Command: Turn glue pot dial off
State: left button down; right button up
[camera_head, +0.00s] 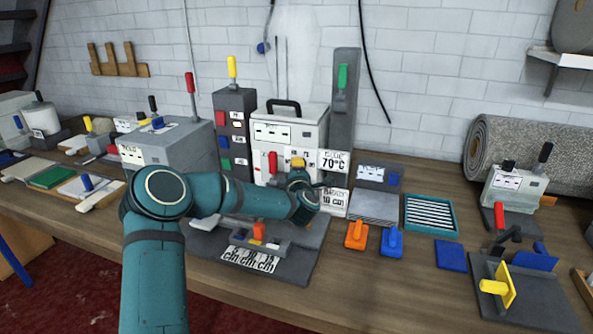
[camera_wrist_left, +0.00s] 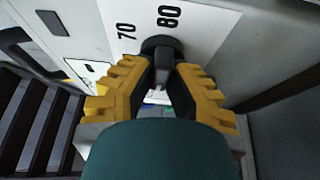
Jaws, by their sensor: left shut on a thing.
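The glue pot (camera_head: 310,128) is a pale box with a black top handle, standing against the wall. In the left wrist view a dark round dial (camera_wrist_left: 162,44) sits on a white scale plate (camera_wrist_left: 205,18) marked 70 and 80. The yellow fingers of my left gripper (camera_wrist_left: 165,75) are shut around the dial's grip. The dial is hidden in the head view. My right gripper is not in view.
A dark block with coloured switches (camera_head: 235,130) stands left of the pot, and a tall grey post with a green handle (camera_head: 343,80) stands right. A fixture with a red-orange block (camera_head: 259,231) lies below my forearm. A teal tray (camera_head: 431,214) and orange tool (camera_head: 356,235) are to the right.

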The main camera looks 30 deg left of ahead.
pick_arm(q)
jog(key=shift+r+n, duration=0.15)
jog(key=shift+n, duration=0.15)
jog(key=c, duration=0.9)
grip_release()
jog(key=shift+c, duration=0.2)
jog(key=v, duration=1.2)
jog(key=shift+w+r, duration=0.1)
